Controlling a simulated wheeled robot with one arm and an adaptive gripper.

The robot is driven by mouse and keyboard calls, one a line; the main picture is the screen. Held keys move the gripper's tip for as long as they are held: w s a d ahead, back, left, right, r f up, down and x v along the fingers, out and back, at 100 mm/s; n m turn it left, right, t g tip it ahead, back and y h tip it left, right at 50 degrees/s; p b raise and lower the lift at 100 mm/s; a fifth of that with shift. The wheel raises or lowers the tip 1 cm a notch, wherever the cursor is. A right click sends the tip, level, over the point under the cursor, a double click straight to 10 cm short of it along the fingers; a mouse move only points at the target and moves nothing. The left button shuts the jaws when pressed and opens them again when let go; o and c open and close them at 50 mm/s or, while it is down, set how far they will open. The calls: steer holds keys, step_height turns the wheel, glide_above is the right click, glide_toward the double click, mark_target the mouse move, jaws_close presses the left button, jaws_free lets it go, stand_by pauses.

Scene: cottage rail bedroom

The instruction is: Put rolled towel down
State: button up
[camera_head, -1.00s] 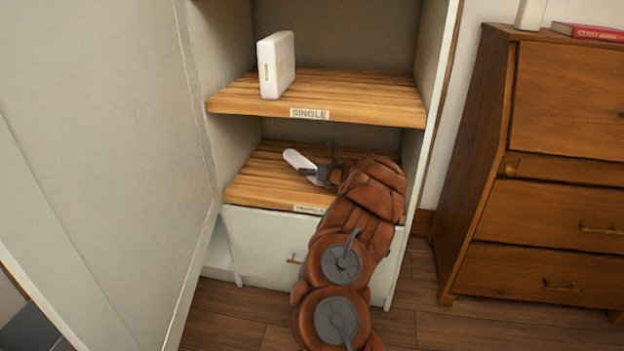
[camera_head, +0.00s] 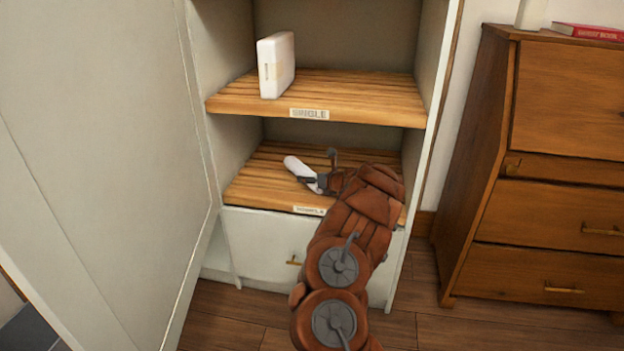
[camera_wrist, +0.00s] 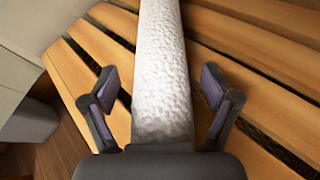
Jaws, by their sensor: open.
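The rolled towel (camera_head: 302,172) is a white roll lying on the lower slatted shelf (camera_head: 262,160) of the cabinet. In the wrist view the towel (camera_wrist: 163,70) runs lengthwise between the fingers of my gripper (camera_wrist: 162,95). The fingers are spread, with a gap to the towel on each side. In the head view my gripper (camera_head: 322,170) is at the towel's near right end, low over the shelf. My wrist hides part of the shelf's right side. The towel's near end is hidden behind the gripper body in the wrist view.
The upper shelf (camera_head: 350,98) labelled SINGLE is close above and holds a white folded pack (camera_head: 276,65). The open cabinet door (camera_head: 100,150) stands on the left. A wooden bureau (camera_head: 540,170) is to the right. The lower shelf has free slats left of the towel.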

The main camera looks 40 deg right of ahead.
steer(key=shift+r, duration=0.1)
steer(key=shift+s+r, duration=0.1)
steer(key=shift+r, duration=0.05)
steer(key=shift+s+r, duration=0.15)
steer(key=shift+s, duration=0.15)
steer(key=p+v, duration=0.2)
steer(key=v, duration=0.8)
steer(key=shift+s+r+p, duration=0.15)
steer(key=shift+s+p, duration=0.15)
steer(key=shift+p, duration=0.05)
steer(key=shift+s+a, duration=0.1)
steer(key=shift+s, duration=0.1)
